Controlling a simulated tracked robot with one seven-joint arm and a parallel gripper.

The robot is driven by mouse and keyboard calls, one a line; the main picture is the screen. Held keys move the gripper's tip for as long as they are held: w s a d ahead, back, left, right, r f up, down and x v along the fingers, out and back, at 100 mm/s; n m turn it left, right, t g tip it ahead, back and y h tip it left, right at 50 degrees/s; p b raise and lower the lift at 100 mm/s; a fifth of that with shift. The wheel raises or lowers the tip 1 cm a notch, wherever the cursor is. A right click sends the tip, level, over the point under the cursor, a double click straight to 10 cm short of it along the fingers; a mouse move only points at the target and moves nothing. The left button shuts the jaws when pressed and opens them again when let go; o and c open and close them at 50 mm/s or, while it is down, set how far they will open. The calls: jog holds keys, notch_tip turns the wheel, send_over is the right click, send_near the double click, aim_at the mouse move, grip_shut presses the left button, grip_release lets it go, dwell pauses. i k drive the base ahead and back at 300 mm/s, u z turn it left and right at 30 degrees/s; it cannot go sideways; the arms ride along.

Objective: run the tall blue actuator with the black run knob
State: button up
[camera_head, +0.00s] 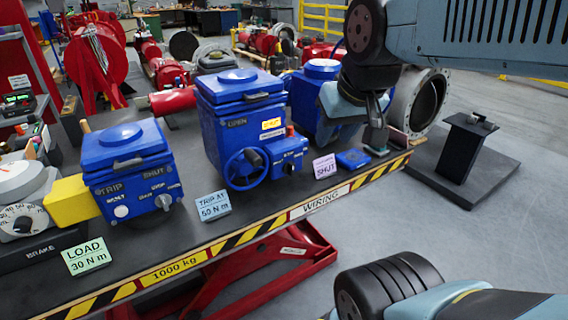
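My gripper (376,148) points down at the bench's right end, apart from and right of the actuator. Its fingers are too small and dark to tell open from shut.
A shorter blue actuator (125,165) with a front knob stands left, beside a yellow block (72,203). Another blue actuator (306,100) is behind my arm. A flat blue piece (352,158) lies near my gripper. Cards (214,206) line the front edge. A black stand (464,150) is right.

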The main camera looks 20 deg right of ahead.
aim_at(289, 168)
jog(key=u, duration=0.75)
jog(key=k, duration=2)
jog(key=z, duration=0.8)
jog(key=i, duration=1)
